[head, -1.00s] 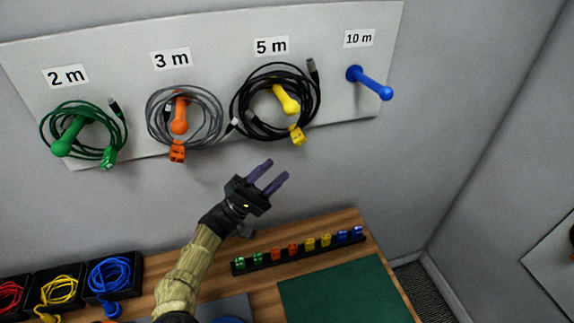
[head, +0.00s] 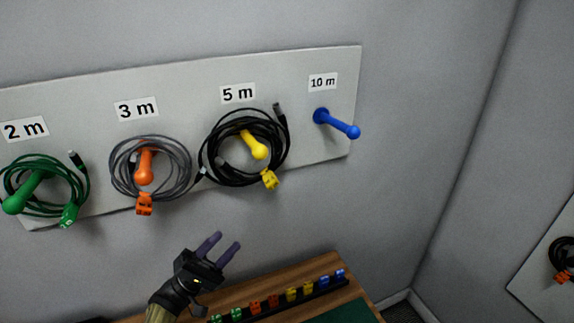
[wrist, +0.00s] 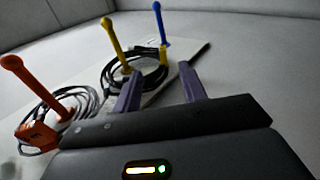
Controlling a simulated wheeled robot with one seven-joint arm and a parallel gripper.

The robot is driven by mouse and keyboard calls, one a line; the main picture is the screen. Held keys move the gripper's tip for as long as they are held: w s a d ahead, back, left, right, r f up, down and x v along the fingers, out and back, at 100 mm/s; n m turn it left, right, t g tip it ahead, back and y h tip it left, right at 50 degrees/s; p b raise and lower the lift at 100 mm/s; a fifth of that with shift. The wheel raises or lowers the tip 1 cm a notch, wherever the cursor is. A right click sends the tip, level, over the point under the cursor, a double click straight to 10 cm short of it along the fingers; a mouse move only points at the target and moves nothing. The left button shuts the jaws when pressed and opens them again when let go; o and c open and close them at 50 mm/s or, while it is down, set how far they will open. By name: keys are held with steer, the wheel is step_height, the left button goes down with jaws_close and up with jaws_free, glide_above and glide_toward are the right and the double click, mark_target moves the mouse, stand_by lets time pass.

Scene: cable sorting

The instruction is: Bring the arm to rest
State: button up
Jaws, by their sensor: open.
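My gripper (head: 222,249) is open and empty in the head view, with its two purple fingers apart. It is above the table and below the wall board, clear of the hung cables. In the wrist view the fingers (wrist: 160,90) also show apart with nothing between them. My arm reaches up from the bottom edge of the head view, and most of it is out of the picture.
The wall board (head: 190,80) bears a green coil (head: 75,185), a grey coil (head: 184,160) and a black coil (head: 284,150) on pegs. The blue peg (head: 338,125) is bare. Below stands the wooden table (head: 325,268) with a tag rack (head: 285,306) and green mat (head: 350,312).

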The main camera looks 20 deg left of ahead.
steer(key=w+d+f+m+g+y, duration=0.1)
steer(key=w+d+g, duration=0.3)
steer(key=d, duration=0.5)
steer(key=w+d+f+m+g, duration=0.1)
steer(key=w+d+f+g, duration=0.1)
steer(key=w+d+g, duration=0.45)
steer(key=w+d+f+m+g+y, duration=0.1)
steer(key=w+d+g, duration=0.1)
steer(key=d, duration=0.8)
steer(key=s+d+f+m+g+y, duration=0.1)
steer(key=s+d+f+g+y, duration=0.15)
steer(key=d, duration=0.25)
steer(key=s+d+f+m+g+y+p, duration=0.1)
steer(key=s+d+g+y, duration=0.1)
steer(key=d+g+y, duration=0.3)
steer(key=s+d+f+m+y, duration=0.2)
steer(key=s+d, duration=0.1)
steer(key=d, duration=0.3)
steer(key=s+d+r+m+t+y, duration=0.2)
steer(key=s+r+m+t+y, duration=0.2)
steer(key=s, duration=0.5)
step_height(320, 180, up, 4)
steer(key=y, duration=0.2)
steer(key=shift+d+y, duration=0.25)
steer(key=shift+y, duration=0.1)
steer(key=shift+f, duration=0.1)
